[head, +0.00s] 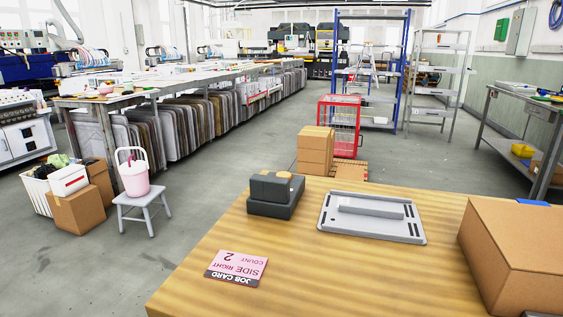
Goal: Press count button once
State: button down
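A dark grey stepped device (273,208) sits on the wooden table (330,270), left of the tray. A small orange-tan patch shows on its top, too small to tell whether it is a button. No button labelled count can be made out. A pink job card (238,264) lies on the table in front of the device; it appears upside down and reads "JOB CARD", "SIDE RIGHT" and "COUNT 2". A grey tray (415,237) lies right of the device with a flat grey bar (370,207) in it. My gripper is not in view.
A large cardboard box (515,250) stands at the table's right edge, with blue bits beside it. The table's middle front is clear. A stool (142,205) with a pink bucket (133,178) stands on the floor at left. Stacked cartons (313,155) stand behind the table.

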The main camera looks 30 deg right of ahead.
aim_at(283, 174)
jog(key=z, duration=1.5)
jog(key=k+j, duration=0.25)
jog(key=k, duration=0.25)
jog(key=k+j, duration=0.2)
jog(key=k, duration=0.3)
jog(key=i, duration=1.5)
